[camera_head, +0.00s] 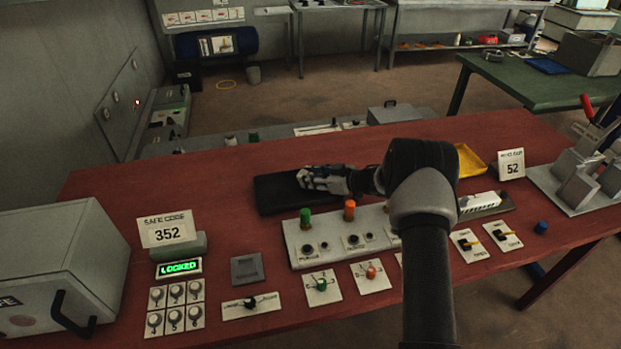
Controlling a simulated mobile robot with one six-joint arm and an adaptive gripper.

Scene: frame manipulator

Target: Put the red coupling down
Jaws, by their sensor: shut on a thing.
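My gripper (308,179) reaches left from my arm, low over a black mat (275,196) on the red table. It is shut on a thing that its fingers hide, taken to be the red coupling. No red coupling shows clearly, and I cannot tell whether the held thing touches the mat. A pale panel (325,255) lies in front of the mat. A green cylinder (305,217) and an orange cylinder (349,210) stand upright along its back.
A grey safe (60,265) and keypad (175,306) stand at the left. A yellow tray (472,163) and a metal rack (590,185) are at the right. The red table (225,180) is bare left of the mat.

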